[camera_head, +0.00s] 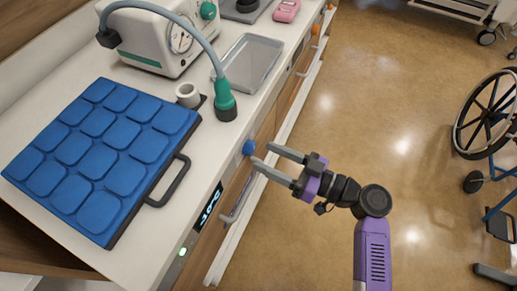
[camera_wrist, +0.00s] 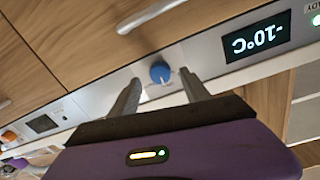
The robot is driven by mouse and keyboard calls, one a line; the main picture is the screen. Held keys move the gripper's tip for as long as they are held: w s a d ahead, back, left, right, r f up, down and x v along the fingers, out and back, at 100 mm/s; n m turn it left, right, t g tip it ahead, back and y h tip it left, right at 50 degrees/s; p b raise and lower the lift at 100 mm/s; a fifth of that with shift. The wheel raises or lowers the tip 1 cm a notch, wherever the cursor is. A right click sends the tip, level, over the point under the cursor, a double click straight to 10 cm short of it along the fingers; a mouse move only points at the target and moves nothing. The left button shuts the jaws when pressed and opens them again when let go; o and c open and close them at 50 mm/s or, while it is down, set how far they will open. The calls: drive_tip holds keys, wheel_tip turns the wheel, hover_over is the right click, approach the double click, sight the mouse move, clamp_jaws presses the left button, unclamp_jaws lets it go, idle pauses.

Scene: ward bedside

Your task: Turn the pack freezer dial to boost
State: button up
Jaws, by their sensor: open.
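The dial is a small round blue knob (camera_head: 249,147) on the front panel of the counter unit. In the wrist view the blue knob (camera_wrist: 160,72) lies between and just beyond my fingertips. My gripper (camera_head: 262,154) is open and empty, with its fingers pointing at the knob. In the wrist view my gripper (camera_wrist: 160,78) has one finger on each side of it, apart from it as far as I can tell. The display (camera_wrist: 257,38) beside the knob reads -10°C. The dial's setting marks are too small to read.
A blue segmented pad (camera_head: 95,155) with a dark handle (camera_head: 172,183) lies on the counter. A bar handle (camera_head: 238,198) sticks out below the panel. A green light (camera_head: 183,252) is lit near the display. A wheelchair (camera_head: 490,125) stands right; the floor between is clear.

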sight(254, 151)
drive_tip(key=shift+x, duration=1.8)
clamp_jaws()
